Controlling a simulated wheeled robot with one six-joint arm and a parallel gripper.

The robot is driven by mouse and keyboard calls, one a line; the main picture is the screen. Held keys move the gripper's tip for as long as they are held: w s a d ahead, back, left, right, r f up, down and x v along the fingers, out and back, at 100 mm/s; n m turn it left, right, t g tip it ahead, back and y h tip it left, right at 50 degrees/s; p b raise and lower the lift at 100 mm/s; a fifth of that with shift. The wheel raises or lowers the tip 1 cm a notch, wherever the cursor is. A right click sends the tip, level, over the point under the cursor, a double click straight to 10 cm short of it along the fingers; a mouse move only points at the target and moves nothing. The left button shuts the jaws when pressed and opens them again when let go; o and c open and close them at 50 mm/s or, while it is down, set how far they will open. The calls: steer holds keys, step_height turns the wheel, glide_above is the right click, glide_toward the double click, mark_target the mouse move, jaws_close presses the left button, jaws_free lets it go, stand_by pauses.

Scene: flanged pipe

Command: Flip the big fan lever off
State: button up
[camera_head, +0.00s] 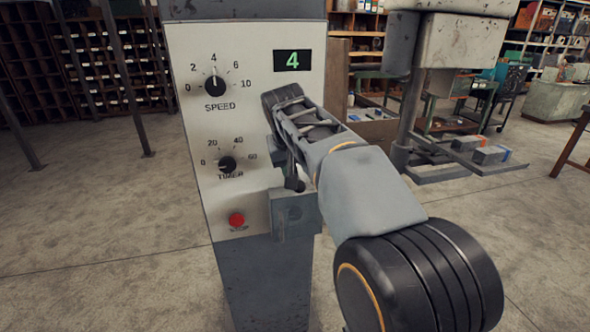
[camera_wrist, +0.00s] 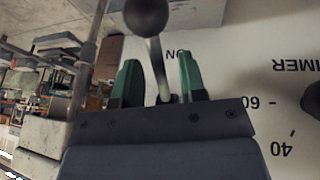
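The lever is a thin metal rod with a black ball knob (camera_wrist: 146,16); in the head view the knob (camera_head: 295,184) shows low beside the control panel (camera_head: 225,120). In the wrist view, which is upside down, the rod runs between the two green fingers of my gripper (camera_wrist: 158,68). The fingers stand apart with gaps on both sides of the rod. The knob lies beyond the fingertips, near an "ON" label (camera_wrist: 177,54) on the panel. In the head view my arm's end hides the lever's base and most of my gripper.
The panel also carries a speed dial (camera_head: 215,85), a timer dial (camera_head: 228,164), a red stop button (camera_head: 236,219) and a green display (camera_head: 292,60) reading 4. A grey box (camera_head: 294,214) juts out below the knob. A machine with a column (camera_head: 410,110) stands to the right.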

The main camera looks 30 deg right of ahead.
steer(key=shift+w+d+f, duration=0.15)
steer(key=shift+f, duration=0.35)
steer(key=shift+c, duration=0.2)
jaws_close()
